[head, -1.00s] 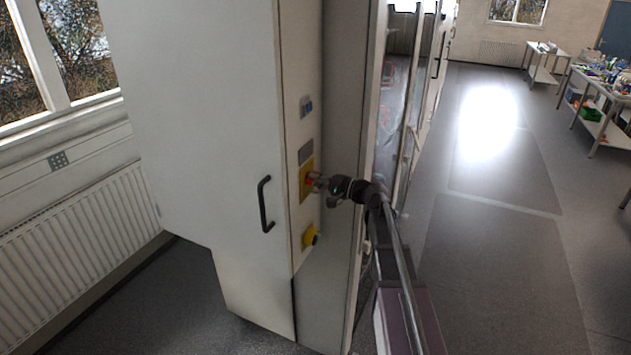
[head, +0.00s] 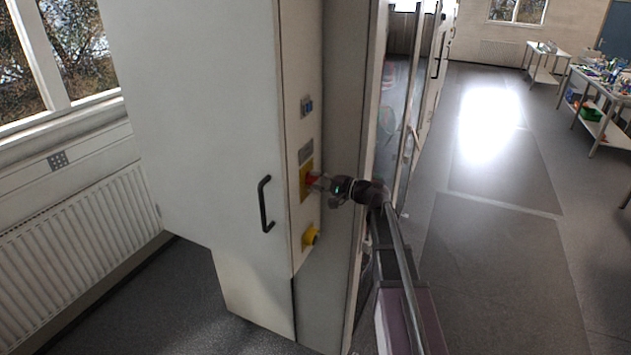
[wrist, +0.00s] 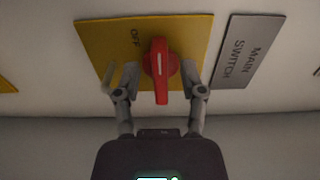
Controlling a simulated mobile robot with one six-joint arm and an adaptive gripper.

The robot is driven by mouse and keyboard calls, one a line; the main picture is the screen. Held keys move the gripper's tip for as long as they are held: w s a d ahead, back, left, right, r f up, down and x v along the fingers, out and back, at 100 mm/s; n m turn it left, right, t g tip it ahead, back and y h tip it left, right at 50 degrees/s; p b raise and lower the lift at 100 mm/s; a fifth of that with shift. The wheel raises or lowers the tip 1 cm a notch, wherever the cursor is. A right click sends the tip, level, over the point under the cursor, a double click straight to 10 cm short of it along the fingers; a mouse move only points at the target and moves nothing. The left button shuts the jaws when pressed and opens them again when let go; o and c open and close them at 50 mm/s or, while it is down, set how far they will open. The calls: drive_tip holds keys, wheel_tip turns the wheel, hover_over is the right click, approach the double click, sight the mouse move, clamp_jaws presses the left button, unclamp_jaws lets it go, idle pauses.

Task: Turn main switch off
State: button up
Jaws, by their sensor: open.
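The main switch is a red rotary knob (wrist: 161,70) on a yellow plate (wrist: 100,47) in the wrist view. A grey label reading MAIN SWITCH (wrist: 246,50) sits to its right. The word OFF is printed on the plate left of the knob. The knob's handle runs up and down in that view. My gripper (wrist: 161,88) is open, with one finger on each side of the knob; I cannot tell if either finger touches it. In the head view my gripper (head: 319,182) is at the red knob (head: 311,181) on the cabinet's narrow side.
A yellow-based button (head: 310,237) sits below the switch, and a blue switch (head: 307,106) above it. The white cabinet (head: 210,110) has a black door handle (head: 265,204). Glass doors stand behind my arm. Open floor (head: 490,250) lies to the right.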

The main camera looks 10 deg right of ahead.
drive_tip(key=v, duration=1.1)
drive_tip(key=shift+s+d, duration=0.15)
drive_tip(key=shift+d, duration=0.05)
drive_tip(key=s+a+f+n+g+h+b, duration=0.25)
drive_tip(key=s+a+f+b, duration=0.2)
drive_tip(key=f, duration=0.45)
drive_tip(key=s+a+f+n+g+h+b, duration=0.1)
drive_tip(key=s+a+f+g+h+b, duration=0.3)
drive_tip(key=f, duration=0.6)
drive_tip(key=s+a+f+n+g+h+b, duration=0.25)
drive_tip(key=s+f, duration=0.35)
drive_tip(key=f, duration=0.3)
drive_tip(key=s+d+f+n+g+h+b, duration=0.1)
drive_tip(key=s+f+h+b, duration=0.4)
drive_tip(key=s+f, duration=0.1)
drive_tip(key=shift+s+d+f+g+h, duration=0.3)
drive_tip(key=shift+s+d, duration=0.05)
drive_tip(key=shift+s, duration=0.15)
drive_tip(key=shift+a, duration=0.1)
